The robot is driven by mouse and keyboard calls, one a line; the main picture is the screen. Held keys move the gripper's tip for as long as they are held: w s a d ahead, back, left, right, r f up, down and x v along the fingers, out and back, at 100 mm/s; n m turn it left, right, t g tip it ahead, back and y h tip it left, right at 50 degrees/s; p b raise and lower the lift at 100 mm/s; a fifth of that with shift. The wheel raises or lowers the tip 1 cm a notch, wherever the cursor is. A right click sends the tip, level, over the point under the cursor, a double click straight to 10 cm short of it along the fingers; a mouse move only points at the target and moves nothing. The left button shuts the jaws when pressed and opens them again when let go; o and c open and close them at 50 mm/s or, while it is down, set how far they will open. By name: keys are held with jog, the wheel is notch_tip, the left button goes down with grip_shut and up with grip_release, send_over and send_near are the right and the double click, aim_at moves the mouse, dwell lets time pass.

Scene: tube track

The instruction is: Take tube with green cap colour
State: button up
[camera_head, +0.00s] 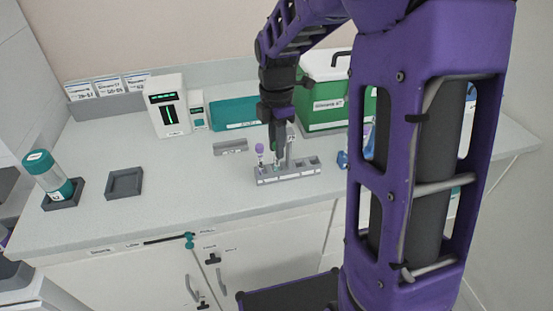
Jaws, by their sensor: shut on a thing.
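A grey tube rack (300,174) stands on the counter, with several slots in a row. My gripper (278,156) points down over its left-middle part, shut on a tube (277,163) at the rack. A little green shows at the jaws, but most of this tube and its cap are hidden. I cannot tell whether its lower end is still in the slot. A tube with a purple cap (259,150) stands upright in the rack just left of my gripper. Slots on the right look empty.
A green box with a white lid (325,104) stands behind the rack. A teal box (234,113), a small grey block (230,147) and a white device (167,106) are to the left. A grey square tray (124,183) and a teal-capped jar (48,175) stand far left.

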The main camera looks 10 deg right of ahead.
jog(key=shift+r, duration=0.1)
grip_shut()
notch_tip(320, 180, up, 18)
jog(key=p, duration=0.2)
dwell(0.4)
